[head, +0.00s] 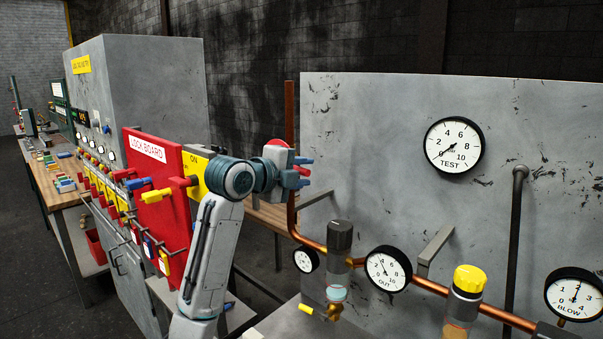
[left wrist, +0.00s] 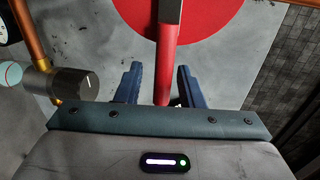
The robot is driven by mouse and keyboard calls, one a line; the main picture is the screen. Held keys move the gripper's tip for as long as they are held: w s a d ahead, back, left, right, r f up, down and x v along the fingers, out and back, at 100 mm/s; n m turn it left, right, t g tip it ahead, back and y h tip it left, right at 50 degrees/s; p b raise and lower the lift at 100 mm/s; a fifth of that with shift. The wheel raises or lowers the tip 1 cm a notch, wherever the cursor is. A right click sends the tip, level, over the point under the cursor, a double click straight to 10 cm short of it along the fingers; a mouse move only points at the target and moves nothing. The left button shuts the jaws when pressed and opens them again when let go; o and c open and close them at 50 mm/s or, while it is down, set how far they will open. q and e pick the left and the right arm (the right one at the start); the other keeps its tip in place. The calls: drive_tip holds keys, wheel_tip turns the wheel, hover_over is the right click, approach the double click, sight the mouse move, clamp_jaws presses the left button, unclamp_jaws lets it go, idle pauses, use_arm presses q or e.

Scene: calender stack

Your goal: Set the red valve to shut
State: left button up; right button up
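The red valve shows in the left wrist view as a straight red lever (left wrist: 168,55) in front of a red disc (left wrist: 215,18) on a grey panel. The lever's lower end lies between the two dark blue fingers of my left gripper (left wrist: 159,85). The fingers are apart, with a clear gap on the lever's left side. In the head view my left gripper (head: 306,172) points right, beside the copper pipe, and a bit of red (head: 277,143) shows just above it. My right gripper is not in view.
The grey panel (head: 350,150) carries a TEST gauge (head: 453,145), a copper pipe (head: 345,260), an OUT gauge (head: 388,268) and a dark-capped regulator (head: 340,237). The red lock board (head: 158,170) stands left of my arm, close to it.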

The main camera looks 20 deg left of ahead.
use_arm(q)
drive_tip(key=b+v, duration=0.4)
drive_tip(key=v, duration=0.7)
drive_tip(key=shift+w, duration=0.1)
